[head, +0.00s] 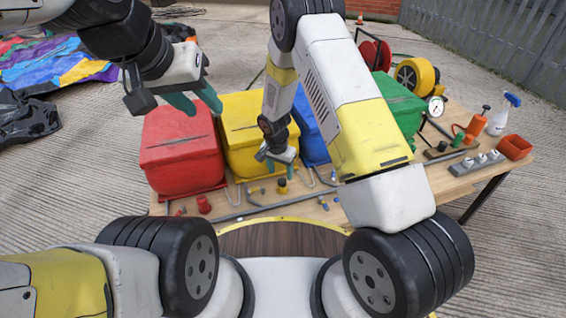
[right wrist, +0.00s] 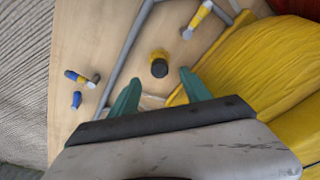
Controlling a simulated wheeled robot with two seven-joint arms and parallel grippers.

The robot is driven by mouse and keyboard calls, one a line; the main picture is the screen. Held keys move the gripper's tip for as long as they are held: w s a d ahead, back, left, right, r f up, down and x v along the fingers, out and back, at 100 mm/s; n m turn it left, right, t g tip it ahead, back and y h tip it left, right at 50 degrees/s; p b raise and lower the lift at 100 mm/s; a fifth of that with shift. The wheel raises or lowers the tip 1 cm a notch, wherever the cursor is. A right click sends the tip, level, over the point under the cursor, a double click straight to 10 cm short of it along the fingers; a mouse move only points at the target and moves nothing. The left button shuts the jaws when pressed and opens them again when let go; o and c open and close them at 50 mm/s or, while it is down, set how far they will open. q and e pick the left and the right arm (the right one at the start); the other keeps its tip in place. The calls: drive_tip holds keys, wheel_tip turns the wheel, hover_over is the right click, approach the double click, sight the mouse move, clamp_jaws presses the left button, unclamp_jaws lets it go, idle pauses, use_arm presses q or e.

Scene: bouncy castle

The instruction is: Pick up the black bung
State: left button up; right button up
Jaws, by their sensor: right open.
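The black bung (right wrist: 159,67) shows in the right wrist view as a round black end with a yellow part beside it. It sits on the wooden table, just beyond and between my right fingertips. In the head view the bung (head: 282,186) is small, in front of the yellow box. My right gripper (head: 277,168) is open and empty above the table close to it; its teal fingers (right wrist: 160,90) are spread in the right wrist view. My left gripper (head: 197,100) is raised above the red box, its two fingers apart with nothing between them.
A red box (head: 180,150), a yellow box (head: 258,130) and a green box (head: 400,103) stand along the table. A grey tube frame (right wrist: 124,55) and small yellow-and-blue fittings (right wrist: 82,79) lie near the bung. A spray bottle (head: 503,115) stands at the right.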

sight(282, 181)
drive_tip(key=f, duration=0.3)
drive_tip(key=w+f, duration=0.1)
drive_tip(key=f, duration=0.1)
drive_tip(key=shift+d+f, duration=0.15)
drive_tip(key=shift+d, duration=0.1)
drive_tip(key=shift+s, duration=0.1)
drive_tip(key=shift+c, duration=0.3)
clamp_jaws()
